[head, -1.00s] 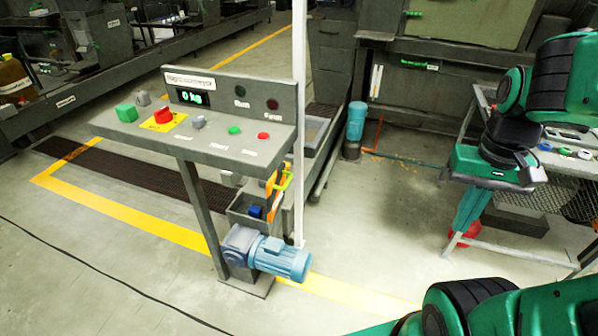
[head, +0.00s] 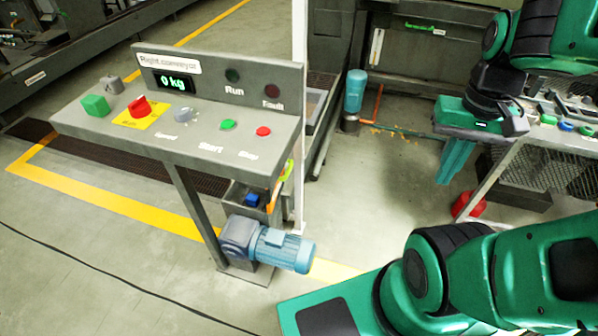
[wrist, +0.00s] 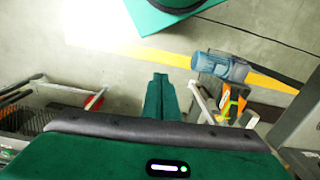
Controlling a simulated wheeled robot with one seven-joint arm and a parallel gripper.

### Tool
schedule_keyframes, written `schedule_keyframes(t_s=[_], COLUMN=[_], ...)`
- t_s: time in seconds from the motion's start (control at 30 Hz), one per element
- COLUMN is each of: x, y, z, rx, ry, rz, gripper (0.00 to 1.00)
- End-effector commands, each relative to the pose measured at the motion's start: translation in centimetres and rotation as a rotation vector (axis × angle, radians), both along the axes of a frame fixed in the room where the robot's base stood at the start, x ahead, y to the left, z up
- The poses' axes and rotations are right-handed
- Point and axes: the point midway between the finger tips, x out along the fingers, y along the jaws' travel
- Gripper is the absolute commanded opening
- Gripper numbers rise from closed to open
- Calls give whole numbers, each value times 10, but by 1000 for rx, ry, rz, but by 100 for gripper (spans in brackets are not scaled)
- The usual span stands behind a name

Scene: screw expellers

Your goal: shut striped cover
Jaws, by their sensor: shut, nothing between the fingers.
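The striped cover shows in the head view only as a small orange piece (head: 274,197), mostly hidden behind the console's right end. A yellow-green handle (head: 287,170) shows just above it. In the wrist view the orange and dark cover (wrist: 236,107) stands tilted to the right of my fingers, and looks open. My gripper (head: 446,178) points down, to the right of the console and apart from the cover. Its teal fingers (wrist: 160,82) are together with nothing between them.
The console (head: 190,125) with buttons stands at left, above a blue motor (head: 280,248). A grey box holding a blue item (head: 253,200) is under it. A white post (head: 299,120) rises beside it. A table with mesh (head: 550,165) and a red object (head: 468,206) are at right. Floor between is clear.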

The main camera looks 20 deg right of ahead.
Motion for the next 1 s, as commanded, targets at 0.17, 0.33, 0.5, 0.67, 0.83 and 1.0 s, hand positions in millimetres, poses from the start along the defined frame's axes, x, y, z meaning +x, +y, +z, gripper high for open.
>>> schedule_keyframes(t_s=[0.17,0.33,0.5,0.67,0.83,1.0], x=[27,73,118,157,194,226], y=[-1,-2,1,7,19,32], z=[-11,-37,-71,-108,-149,-190], rx=[9,49,119,210,330,470], ry=[3,0,-6,-7,-2,16], rz=[-50,-139,-245,-361,-504,-670], gripper=[0,0,0,0,0,0])
